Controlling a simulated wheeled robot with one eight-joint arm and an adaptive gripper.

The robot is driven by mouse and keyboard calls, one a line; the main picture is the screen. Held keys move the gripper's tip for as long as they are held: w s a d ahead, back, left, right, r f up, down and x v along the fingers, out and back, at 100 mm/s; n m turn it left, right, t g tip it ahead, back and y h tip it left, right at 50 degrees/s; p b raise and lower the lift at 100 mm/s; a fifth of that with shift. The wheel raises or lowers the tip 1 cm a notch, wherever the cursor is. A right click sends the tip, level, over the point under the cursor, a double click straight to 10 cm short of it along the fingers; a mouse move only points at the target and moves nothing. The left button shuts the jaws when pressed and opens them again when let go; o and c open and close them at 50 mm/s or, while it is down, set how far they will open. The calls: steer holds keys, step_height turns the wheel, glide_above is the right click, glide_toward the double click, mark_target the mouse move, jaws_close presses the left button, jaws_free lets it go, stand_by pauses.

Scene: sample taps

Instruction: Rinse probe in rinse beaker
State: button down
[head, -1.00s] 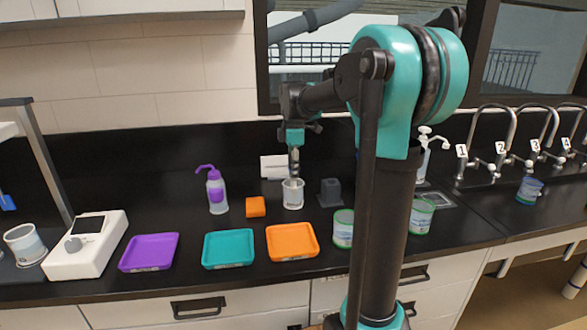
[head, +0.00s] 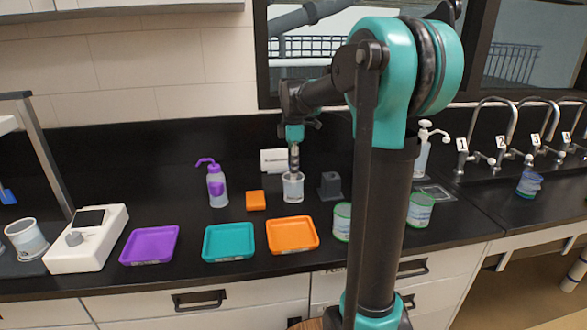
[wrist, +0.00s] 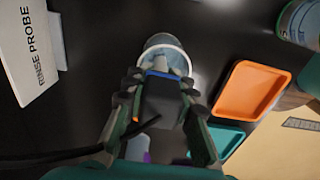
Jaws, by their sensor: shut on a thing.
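The rinse beaker (head: 293,189) is a pale, translucent cup on the black bench, in front of a white sign. It also shows in the wrist view (wrist: 152,42), with the sign reading "RINSE PROBE". My gripper (head: 294,148) is directly above the beaker and points down. In the wrist view my gripper (wrist: 160,86) is shut on the probe (wrist: 160,104), a dark body with a blue band. The probe's lower end points at the beaker's mouth. It is hidden, so I cannot tell how deep it reaches.
An orange block (head: 256,200) and a purple-topped wash bottle (head: 217,186) stand left of the beaker. A dark grey holder (head: 330,186) stands close on its right. Purple (head: 150,245), teal (head: 229,242) and orange (head: 292,235) trays lie in front. Labelled jars (head: 420,210) are farther right.

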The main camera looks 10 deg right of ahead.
steer(key=shift+w, duration=0.15)
steer(key=shift+s+a, duration=0.4)
steer(key=shift+s+d, duration=0.4)
stand_by(0.4)
steer(key=shift+w, duration=0.4)
steer(key=shift+r, duration=0.1)
stand_by(0.6)
steer(key=shift+r, duration=4.6)
steer(key=shift+r, duration=0.1)
steer(key=shift+r, duration=1.4)
